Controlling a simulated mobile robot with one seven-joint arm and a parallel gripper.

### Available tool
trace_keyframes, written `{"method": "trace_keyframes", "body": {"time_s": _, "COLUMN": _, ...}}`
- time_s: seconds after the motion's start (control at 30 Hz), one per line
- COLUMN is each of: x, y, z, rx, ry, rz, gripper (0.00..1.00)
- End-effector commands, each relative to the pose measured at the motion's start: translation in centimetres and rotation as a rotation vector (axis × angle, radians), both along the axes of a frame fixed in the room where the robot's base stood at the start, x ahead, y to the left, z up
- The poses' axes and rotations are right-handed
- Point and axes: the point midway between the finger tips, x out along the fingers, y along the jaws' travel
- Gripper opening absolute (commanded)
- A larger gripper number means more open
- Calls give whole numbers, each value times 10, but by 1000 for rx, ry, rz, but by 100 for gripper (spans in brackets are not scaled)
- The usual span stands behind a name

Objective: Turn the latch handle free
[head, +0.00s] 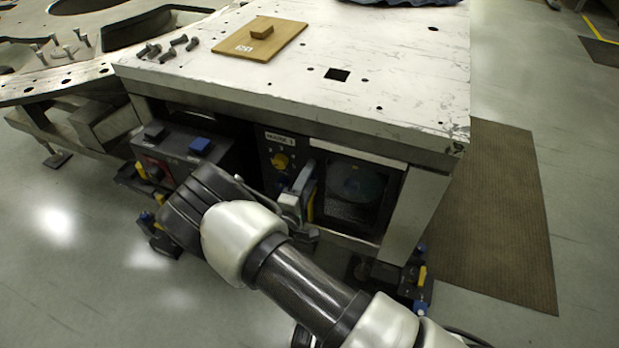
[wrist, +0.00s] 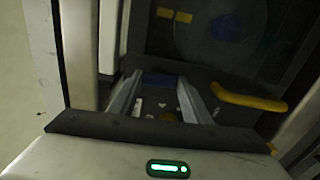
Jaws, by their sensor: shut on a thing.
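My gripper (wrist: 160,95) shows in the wrist view as two pale grey fingers, one on each side of a dark part with a blue strip. It is shut on what looks like the latch handle (wrist: 158,78), whose blue part lies between the fingertips. My dark hand and pale arm reach in from the lower right and cover part of the front. The exact contact is hidden there.
A panel with a yellow knob (head: 280,161) sits left of the door. A yellow bar (wrist: 250,98) is close right of my fingers. The scratched tabletop (head: 400,75) overhangs above, with bolts (head: 180,40) and a wooden board (head: 285,38). Floor on the right is open.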

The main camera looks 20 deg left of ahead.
Motion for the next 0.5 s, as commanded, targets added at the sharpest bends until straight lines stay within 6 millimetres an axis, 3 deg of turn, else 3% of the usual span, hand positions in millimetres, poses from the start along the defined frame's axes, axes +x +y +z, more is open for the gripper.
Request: {"method": "trace_keyframes", "body": {"time_s": 0.5, "x": 0, "y": -1, "z": 0, "rx": 79, "ry": -6, "rz": -2, "gripper": 21}}
